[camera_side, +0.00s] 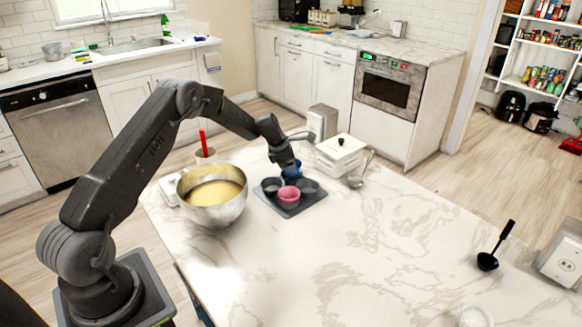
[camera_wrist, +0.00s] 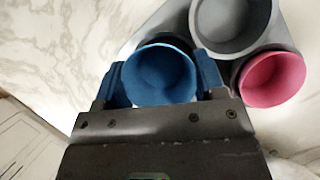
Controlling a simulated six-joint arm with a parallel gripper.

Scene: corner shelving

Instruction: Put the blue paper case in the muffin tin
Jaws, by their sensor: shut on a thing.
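The blue paper case (camera_wrist: 160,75) is held between the two fingers of my gripper (camera_wrist: 165,88) in the wrist view. In the side view the blue case (camera_side: 291,173) is at the back of the dark muffin tin (camera_side: 291,206), at or just above its far cup. My gripper (camera_side: 290,164) is shut on it from above. A pink paper case (camera_side: 288,195) sits in the tin's near cup; it also shows in the wrist view (camera_wrist: 270,78). Two other cups look dark and empty. Whether the blue case is seated is hidden.
A metal bowl of yellow batter (camera_side: 212,198) stands left of the tin. A white lidded box (camera_side: 340,155) and a metal jug (camera_side: 358,175) stand right of it. A black ladle (camera_side: 489,261) lies far right.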

